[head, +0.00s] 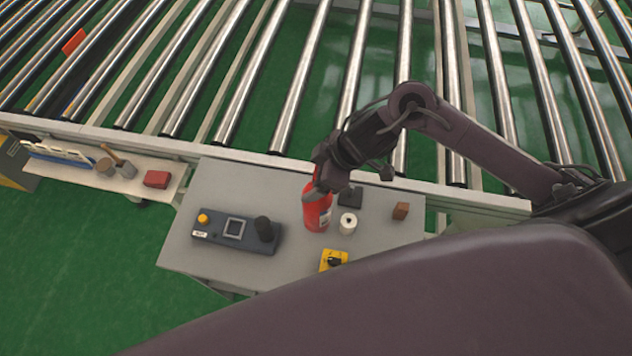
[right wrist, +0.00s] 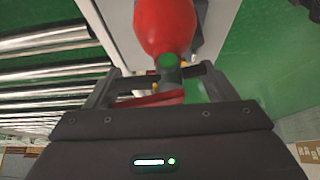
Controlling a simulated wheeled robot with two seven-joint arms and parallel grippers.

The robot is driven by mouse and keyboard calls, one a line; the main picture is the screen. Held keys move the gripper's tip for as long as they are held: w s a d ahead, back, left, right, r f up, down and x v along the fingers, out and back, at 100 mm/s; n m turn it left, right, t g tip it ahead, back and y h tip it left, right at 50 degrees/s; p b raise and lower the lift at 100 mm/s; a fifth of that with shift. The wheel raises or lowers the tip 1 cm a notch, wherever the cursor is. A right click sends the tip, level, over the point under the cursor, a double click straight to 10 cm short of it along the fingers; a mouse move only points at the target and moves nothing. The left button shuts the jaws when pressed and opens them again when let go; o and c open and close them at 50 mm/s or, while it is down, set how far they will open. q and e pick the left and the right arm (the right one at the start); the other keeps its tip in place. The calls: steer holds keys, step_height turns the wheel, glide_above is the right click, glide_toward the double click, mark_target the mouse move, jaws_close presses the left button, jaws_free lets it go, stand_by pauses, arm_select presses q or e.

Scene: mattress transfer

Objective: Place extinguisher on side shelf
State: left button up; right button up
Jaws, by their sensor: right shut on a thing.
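The red extinguisher (head: 316,212) is upright at the middle of the grey table (head: 210,180) in the head view. My right gripper (head: 322,182) is shut on its top; the gripper hides the neck and handle. In the right wrist view the red body (right wrist: 166,25) is between and beyond the fingers of the right gripper (right wrist: 158,80). I cannot tell whether its base touches the table. The side shelf (head: 85,160) is left of the table, along the conveyor's edge. My left gripper is not in view.
The shelf holds a blue-and-white item (head: 58,153), two small cups (head: 125,169) and a red box (head: 156,179). On the table are a control panel (head: 235,229), a white roll (head: 347,223), a yellow switch (head: 333,260) and a brown block (head: 400,211). Conveyor rollers (head: 300,70) lie behind.

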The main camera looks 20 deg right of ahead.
mark_target(317, 215)
steer(key=shift+f, duration=1.9)
steer(key=o, duration=2)
steer(key=shift+s+f, duration=0.1)
